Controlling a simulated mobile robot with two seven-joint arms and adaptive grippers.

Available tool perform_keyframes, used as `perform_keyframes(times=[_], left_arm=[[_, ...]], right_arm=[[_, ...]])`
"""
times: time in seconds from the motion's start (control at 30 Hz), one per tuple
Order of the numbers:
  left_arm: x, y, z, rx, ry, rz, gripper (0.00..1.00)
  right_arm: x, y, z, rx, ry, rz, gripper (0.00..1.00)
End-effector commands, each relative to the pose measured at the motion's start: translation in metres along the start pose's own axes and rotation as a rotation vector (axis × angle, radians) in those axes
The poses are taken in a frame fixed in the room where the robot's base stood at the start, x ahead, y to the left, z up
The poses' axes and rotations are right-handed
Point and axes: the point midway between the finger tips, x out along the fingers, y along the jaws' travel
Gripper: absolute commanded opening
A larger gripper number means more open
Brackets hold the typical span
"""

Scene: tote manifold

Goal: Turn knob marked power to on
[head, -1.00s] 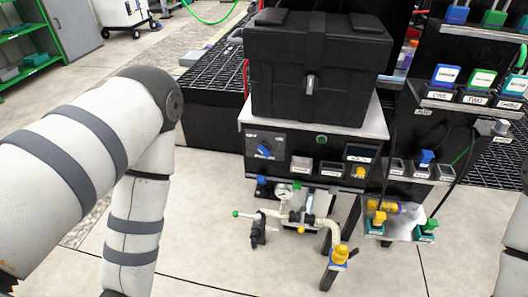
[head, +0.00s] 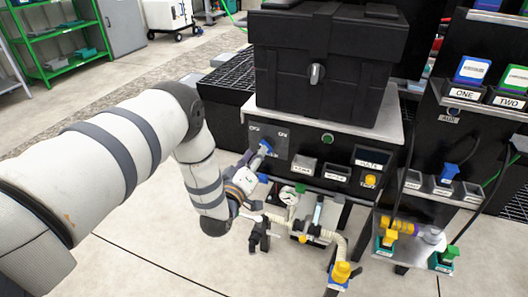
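The blue knob (head: 265,147) is on the left part of the black front panel (head: 310,152), below the black case. Small white labels sit above it, too small to read surely. My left gripper (head: 257,158) is at the knob from the lower left, its fingertips overlapping the knob's lower edge in the picture. I cannot tell whether it touches the knob or whether the fingers are closed on it. The gripper hides part of the panel below the knob. My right gripper is out of view.
A black case (head: 330,60) stands on top of the panel unit. A green button (head: 327,139) and labelled switches are right of the knob. A pressure gauge (head: 287,196), pipes and a yellow valve (head: 342,271) are below. A rack with labelled blocks (head: 472,70) stands at right.

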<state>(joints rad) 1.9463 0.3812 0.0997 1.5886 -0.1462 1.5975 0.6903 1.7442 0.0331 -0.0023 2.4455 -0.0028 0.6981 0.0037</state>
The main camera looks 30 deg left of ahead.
Motion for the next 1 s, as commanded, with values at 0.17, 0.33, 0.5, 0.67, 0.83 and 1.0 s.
perform_keyframes(times=[0.17,0.33,0.5,0.67,0.83,1.0], left_arm=[[0.029,-0.002,0.002,0.001,-0.003,-0.002,0.33],[0.038,-0.001,0.001,0.001,-0.003,-0.002,0.33],[0.038,0.000,0.001,0.001,-0.003,-0.002,0.33],[0.037,0.000,0.001,0.001,-0.003,-0.002,0.00],[0.037,0.000,0.001,0.001,-0.003,-0.002,0.00],[0.037,0.000,0.001,0.019,-0.004,-0.001,0.00]], right_arm=[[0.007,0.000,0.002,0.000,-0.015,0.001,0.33],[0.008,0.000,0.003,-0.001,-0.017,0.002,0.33],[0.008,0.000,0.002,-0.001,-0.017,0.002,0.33],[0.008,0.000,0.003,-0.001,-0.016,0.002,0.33],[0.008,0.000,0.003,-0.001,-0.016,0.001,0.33],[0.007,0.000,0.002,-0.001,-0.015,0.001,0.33]])
